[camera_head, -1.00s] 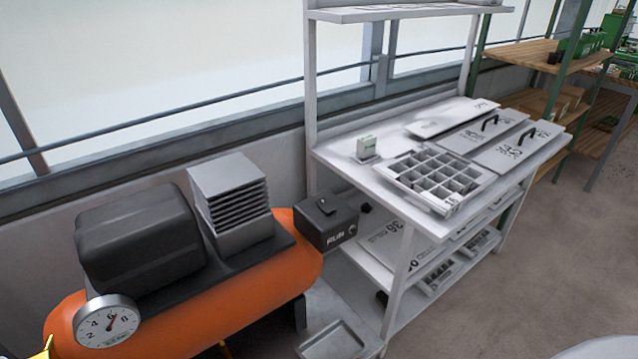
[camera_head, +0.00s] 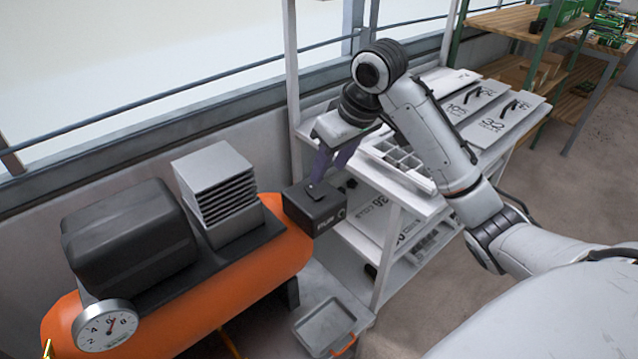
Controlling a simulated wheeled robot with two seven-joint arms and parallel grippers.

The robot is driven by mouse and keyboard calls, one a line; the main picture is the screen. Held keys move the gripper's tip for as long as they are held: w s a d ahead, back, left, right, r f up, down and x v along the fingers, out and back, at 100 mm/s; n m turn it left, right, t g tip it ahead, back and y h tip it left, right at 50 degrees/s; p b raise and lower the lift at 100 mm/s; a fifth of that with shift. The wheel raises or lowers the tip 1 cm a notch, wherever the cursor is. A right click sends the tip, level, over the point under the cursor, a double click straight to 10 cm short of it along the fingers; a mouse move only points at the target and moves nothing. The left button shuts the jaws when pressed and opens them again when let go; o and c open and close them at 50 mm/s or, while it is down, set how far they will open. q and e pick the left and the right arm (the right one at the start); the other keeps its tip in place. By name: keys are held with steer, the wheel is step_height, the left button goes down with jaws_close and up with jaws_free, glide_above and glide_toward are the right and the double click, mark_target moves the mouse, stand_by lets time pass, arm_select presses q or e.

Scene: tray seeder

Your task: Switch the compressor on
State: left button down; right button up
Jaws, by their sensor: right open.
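The compressor has an orange tank (camera_head: 210,300), a black motor cover (camera_head: 130,238), a grey finned block (camera_head: 217,190) and a round white gauge (camera_head: 106,326). At its right end is a black switch box (camera_head: 316,210) with a small dark lever on top. My right gripper (camera_head: 329,168) points down just above this box, its fingers open near the lever. I cannot tell whether a fingertip touches the lever. The gripper partly hides the lever. My left gripper is not in view.
A white bench (camera_head: 397,208) stands right of the compressor, with a divided seed tray (camera_head: 405,160) and numbered plates on top. My right arm passes over it. A grey shallow tray (camera_head: 322,325) lies low in front. Wooden shelves (camera_head: 515,22) stand at the back right.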

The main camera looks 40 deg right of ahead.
mark_target(316, 192)
steer(key=x, duration=0.9)
steer(key=shift+w+d+f, duration=0.1)
steer(key=shift+w+d, duration=0.15)
steer(key=shift+w, duration=0.2)
